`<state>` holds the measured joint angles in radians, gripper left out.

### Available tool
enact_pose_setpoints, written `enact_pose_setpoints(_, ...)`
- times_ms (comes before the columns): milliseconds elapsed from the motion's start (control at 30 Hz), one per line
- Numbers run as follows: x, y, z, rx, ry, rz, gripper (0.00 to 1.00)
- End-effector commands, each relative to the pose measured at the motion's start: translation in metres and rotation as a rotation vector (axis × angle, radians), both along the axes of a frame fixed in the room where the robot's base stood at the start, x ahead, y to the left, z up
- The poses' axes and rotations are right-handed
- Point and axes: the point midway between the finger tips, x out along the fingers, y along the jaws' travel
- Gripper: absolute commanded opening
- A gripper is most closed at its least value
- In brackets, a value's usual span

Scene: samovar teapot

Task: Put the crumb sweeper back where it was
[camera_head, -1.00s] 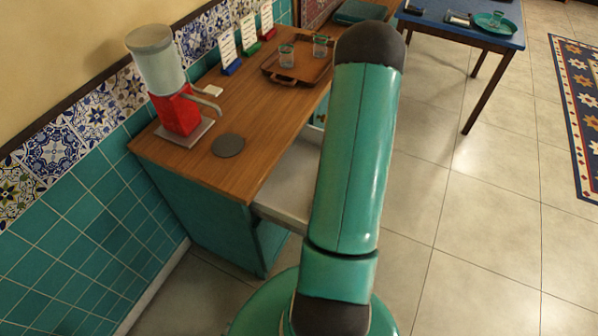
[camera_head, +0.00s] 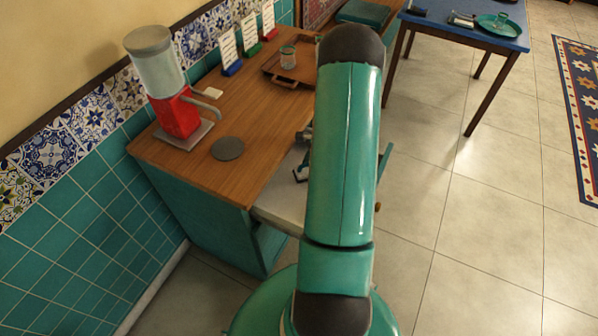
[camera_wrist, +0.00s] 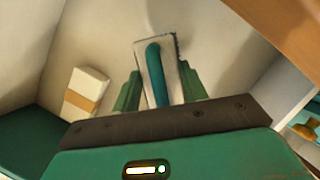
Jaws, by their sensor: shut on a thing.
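The crumb sweeper (camera_wrist: 171,76), a pale flat piece with a teal handle, is between the green fingers of my gripper (camera_wrist: 158,82) in the wrist view. My gripper is shut on it. Behind it is the pale inside of a drawer, and I cannot tell whether the sweeper touches the bottom. In the head view the open drawer (camera_head: 283,197) juts from the wooden counter (camera_head: 215,175). My arm covers much of the drawer, and the sweeper cannot be made out there.
A white block with a tan band (camera_wrist: 86,94) lies left of the sweeper. A brass-coloured thing (camera_wrist: 302,131) is at the right edge. On the counter are a red dispenser (camera_head: 177,115), a grey disc (camera_head: 228,148) and a tray (camera_head: 272,68) with a glass. Open floor lies right.

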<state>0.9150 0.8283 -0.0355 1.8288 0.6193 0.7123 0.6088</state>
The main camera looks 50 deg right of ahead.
Motion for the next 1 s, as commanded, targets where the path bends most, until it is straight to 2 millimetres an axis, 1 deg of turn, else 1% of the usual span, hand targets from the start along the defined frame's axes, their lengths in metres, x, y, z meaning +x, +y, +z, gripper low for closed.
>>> enact_pose_setpoints(200, 0.016, 0.022, -0.015, 0.004, 0.001, 0.003, 0.07)
enact_pose_setpoints(333, 0.023, 0.029, -0.027, 0.003, 0.001, 0.0, 0.07)
enact_pose_setpoints(600, 0.024, 0.029, -0.028, 0.0, 0.0, -0.001, 0.07)
enact_pose_setpoints(1000, 0.024, 0.029, -0.039, 0.0, 0.001, 0.0, 0.07)
